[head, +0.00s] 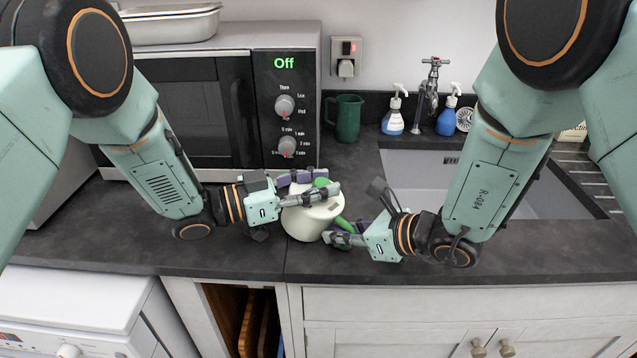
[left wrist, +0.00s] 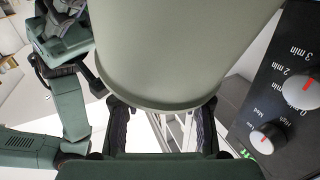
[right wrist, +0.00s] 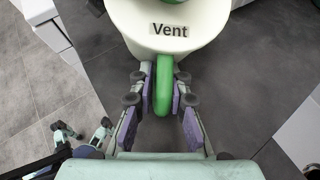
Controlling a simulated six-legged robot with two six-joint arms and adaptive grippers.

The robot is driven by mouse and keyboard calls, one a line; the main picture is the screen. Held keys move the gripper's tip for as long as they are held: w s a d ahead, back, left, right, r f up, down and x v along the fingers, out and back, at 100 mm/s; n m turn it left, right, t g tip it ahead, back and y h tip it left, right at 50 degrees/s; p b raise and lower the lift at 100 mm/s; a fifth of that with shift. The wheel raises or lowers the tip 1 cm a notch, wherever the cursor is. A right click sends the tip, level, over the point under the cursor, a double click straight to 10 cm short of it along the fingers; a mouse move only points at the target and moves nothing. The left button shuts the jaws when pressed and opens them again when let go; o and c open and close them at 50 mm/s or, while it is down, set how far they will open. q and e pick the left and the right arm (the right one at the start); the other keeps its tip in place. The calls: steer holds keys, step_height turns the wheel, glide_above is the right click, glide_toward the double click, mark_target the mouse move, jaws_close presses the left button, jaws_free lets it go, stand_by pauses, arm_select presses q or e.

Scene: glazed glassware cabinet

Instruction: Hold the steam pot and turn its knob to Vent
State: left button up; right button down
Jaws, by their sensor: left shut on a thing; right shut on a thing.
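The cream steam pot (head: 302,224) stands upright on the dark counter in the head view. Its green knob (head: 321,182) is on top, between the fingers of my left gripper (head: 322,188), which is shut on it. In the left wrist view the pot's pale body (left wrist: 180,50) fills the top and the knob is hidden. My right gripper (head: 335,236) is shut on the pot's green side handle (right wrist: 163,85). The right wrist view shows the "Vent" label (right wrist: 170,30) on the pot above the handle. Where the knob points cannot be told.
A microwave (head: 190,105) reading "Off" stands behind to the left. The sink (head: 480,180) lies right of the pot. The counter's front edge is close.

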arm_select(q)
steer(key=shift+o, duration=0.6)
steer(key=n+t+y, duration=0.1)
steer(key=f+n+t+y, duration=0.1)
steer(key=t, duration=0.1)
steer(key=s+n+t+y, duration=0.1)
steer(key=shift+d+f+n, duration=0.3)
steer(key=shift+f+n, duration=0.05)
steer(key=shift+n, duration=0.05)
steer(key=shift+n+t+y, duration=0.3)
steer(key=shift+t, duration=0.3)
steer(key=shift+a+t+y, duration=0.15)
steer(key=shift+t+y, duration=0.15)
steer(key=o, duration=0.9)
steer(key=shift+a, duration=0.1)
steer(key=shift+w+a+r+v, duration=0.1)
steer(key=shift+w+a+v, duration=0.2)
steer(key=shift+v, duration=1.95)
steer(key=shift+w+a+r+v, duration=0.1)
steer(key=shift+w+a+v, duration=0.2)
steer(key=shift+v, duration=1.9)
steer(key=shift+w+a+r+v, duration=0.1)
steer(key=shift+w+a+v, duration=0.2)
steer(key=shift+v, duration=1.95)
